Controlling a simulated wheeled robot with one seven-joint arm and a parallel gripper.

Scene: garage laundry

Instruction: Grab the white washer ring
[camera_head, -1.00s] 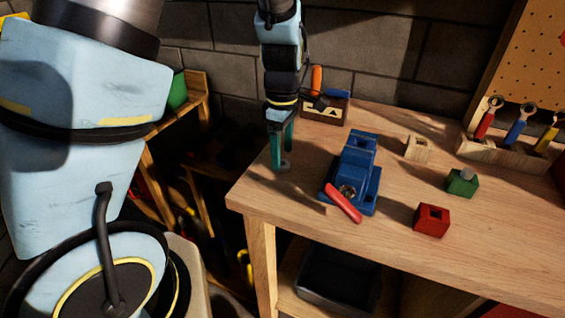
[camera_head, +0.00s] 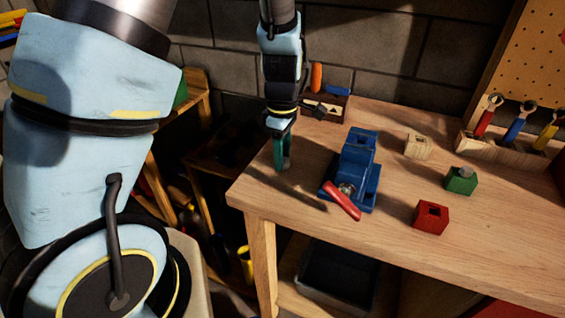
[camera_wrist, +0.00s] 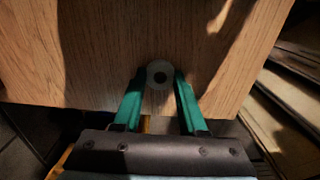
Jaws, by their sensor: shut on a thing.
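In the head view, my gripper (camera_head: 282,166) points down over the left end of the wooden workbench (camera_head: 265,195), left of the blue vise. The ring cannot be made out clearly there, and its height over the top is hard to tell.
The blue vise (camera_head: 356,165) with a red handle (camera_head: 342,201) stands close to the right. A tool box (camera_head: 325,106) is behind. Wooden (camera_head: 418,146), green (camera_head: 461,181) and red (camera_head: 431,218) blocks stand farther right, near a tool rack (camera_head: 500,151).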

